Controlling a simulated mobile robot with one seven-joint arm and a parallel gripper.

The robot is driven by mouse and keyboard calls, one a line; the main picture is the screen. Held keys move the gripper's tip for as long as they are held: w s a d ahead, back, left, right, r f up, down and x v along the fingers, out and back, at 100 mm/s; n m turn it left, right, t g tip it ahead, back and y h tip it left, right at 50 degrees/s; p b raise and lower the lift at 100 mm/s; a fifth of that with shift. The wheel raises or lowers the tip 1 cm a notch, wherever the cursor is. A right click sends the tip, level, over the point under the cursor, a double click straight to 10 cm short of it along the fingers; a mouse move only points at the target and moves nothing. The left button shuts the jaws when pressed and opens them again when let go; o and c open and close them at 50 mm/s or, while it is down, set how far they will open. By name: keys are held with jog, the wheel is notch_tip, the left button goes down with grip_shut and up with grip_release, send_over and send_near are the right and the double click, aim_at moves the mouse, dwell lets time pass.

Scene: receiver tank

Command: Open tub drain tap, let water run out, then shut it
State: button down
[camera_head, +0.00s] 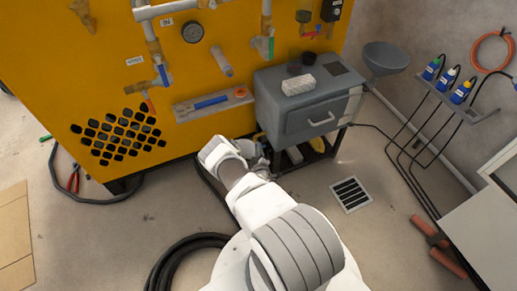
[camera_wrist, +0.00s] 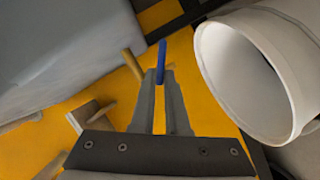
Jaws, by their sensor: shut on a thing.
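In the wrist view my gripper (camera_wrist: 160,82) is shut on a blue lever handle (camera_wrist: 161,58), which stands up between the fingertips. A brass piece (camera_wrist: 132,66), seemingly part of the tap, shows just left of it. The grey tub (camera_wrist: 60,45) fills the upper left of the wrist view. In the head view the tub (camera_head: 297,128) stands on a dark frame beside the yellow cabinet. My arm hides the tap and my gripper there. A white, round, open vessel (camera_wrist: 250,75) is close to the right of my fingers. No running water can be made out.
The yellow cabinet (camera_head: 60,60) carries pipes, a gauge (camera_head: 192,32) and other taps. A floor drain grate (camera_head: 350,194) lies right of my arm. A black hose (camera_head: 175,262) lies on the floor. A bottle rack (camera_head: 450,95) stands at the right.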

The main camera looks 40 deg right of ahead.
jog(key=shift+n, duration=0.3)
jog(key=c, duration=0.9)
grip_release()
jog(key=shift+s+a, duration=0.1)
jog(key=shift+s, duration=0.05)
